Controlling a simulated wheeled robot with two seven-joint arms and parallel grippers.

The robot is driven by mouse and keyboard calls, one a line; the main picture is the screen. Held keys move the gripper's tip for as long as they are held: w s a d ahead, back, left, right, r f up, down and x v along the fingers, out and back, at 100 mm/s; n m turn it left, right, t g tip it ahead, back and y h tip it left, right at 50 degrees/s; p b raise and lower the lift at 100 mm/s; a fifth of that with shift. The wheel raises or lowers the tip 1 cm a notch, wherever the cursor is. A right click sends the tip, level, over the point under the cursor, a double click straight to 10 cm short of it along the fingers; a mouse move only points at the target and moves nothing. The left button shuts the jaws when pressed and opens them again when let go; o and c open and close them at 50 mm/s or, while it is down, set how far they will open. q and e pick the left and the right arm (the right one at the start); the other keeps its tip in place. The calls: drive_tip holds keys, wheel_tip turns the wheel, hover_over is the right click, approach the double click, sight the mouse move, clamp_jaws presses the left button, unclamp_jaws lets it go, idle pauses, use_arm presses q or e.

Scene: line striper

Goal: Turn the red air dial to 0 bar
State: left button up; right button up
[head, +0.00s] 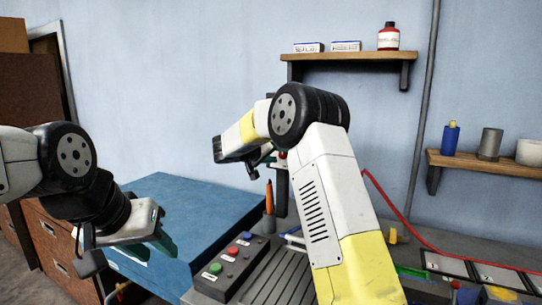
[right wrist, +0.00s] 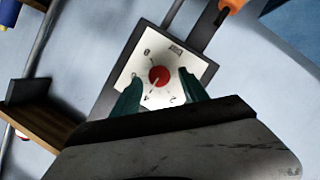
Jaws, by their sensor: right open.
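The red air dial (right wrist: 158,76) is a round knob on a white plate with printed numbers, set in a dark grey panel (right wrist: 202,70). It shows in the right wrist view; its pointer setting is too small to read surely. My right gripper (right wrist: 160,80) is open, with one teal finger on each side of the dial; I cannot tell whether they touch it. In the head view my right gripper (head: 262,157) is up by the dark post, and the arm hides most of the dial. My left gripper (head: 153,245) looks open and empty above the blue box.
A blue-topped cabinet (head: 195,205) stands at left. A button box (head: 232,265) with green, red and blue buttons is below, with an orange marker (head: 269,198) upright behind it. A red hose (head: 400,220) runs right. Shelves (head: 345,56) are on the wall.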

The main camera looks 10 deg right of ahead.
drive_tip(key=shift+w+d, duration=0.2)
drive_tip(key=shift+d, duration=0.05)
clamp_jaws()
